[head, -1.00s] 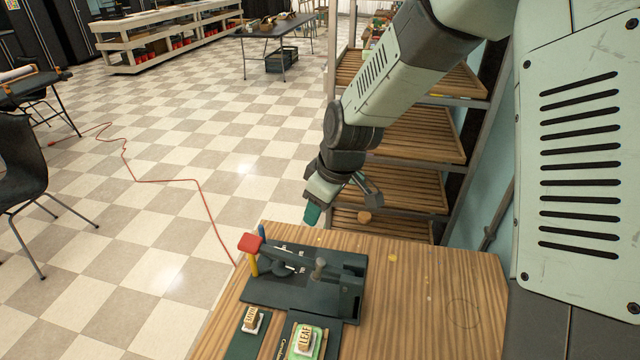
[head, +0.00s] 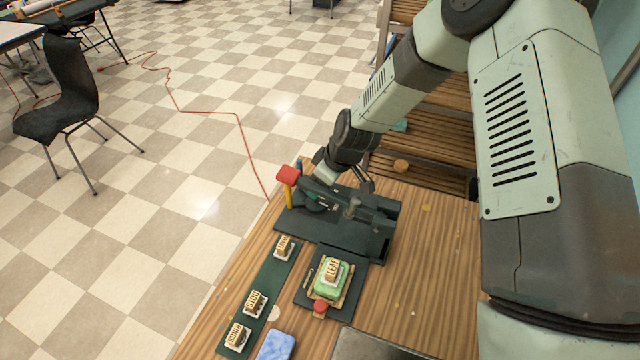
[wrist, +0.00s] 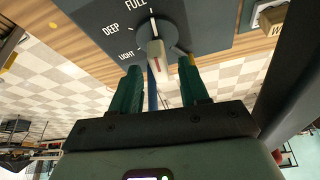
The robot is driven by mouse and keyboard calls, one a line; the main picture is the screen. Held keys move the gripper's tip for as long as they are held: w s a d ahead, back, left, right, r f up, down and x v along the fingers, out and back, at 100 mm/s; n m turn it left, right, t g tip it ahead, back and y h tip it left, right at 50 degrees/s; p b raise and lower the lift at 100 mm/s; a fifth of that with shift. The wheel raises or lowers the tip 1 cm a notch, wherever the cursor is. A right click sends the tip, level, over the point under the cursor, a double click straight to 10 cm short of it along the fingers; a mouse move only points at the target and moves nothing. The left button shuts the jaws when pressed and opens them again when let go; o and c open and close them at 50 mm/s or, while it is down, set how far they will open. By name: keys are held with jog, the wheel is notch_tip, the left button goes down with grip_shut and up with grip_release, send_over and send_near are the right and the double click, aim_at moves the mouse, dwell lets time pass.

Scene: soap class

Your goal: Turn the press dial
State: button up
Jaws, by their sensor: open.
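The dark press (head: 345,232) stands on the wooden table, with a red knob (head: 288,174) on its lever. In the wrist view its round grey dial (wrist: 172,30) carries a pale pointer grip (wrist: 156,52); LIGHT, DEEP and FULL are printed beside it on the dark panel. My gripper (wrist: 162,74) has green fingers spread apart, with the pointer grip lying just ahead, between the fingertip lines. I cannot tell whether either finger touches it. In the head view my gripper (head: 348,185) is at the far edge of the press, and its fingertips are partly hidden.
A LEAF stamp (head: 333,270) sits on green soap in front of the press. Several stamps stand on a dark strip (head: 268,283) at left, with a blue block (head: 276,346) nearby. Wooden shelves (head: 425,135) stand behind. The table's right side (head: 430,280) is mostly clear.

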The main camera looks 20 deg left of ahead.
jog(key=shift+a+f, duration=0.15)
jog(key=shift+f, duration=0.25)
jog(key=shift+c, duration=0.4)
grip_shut()
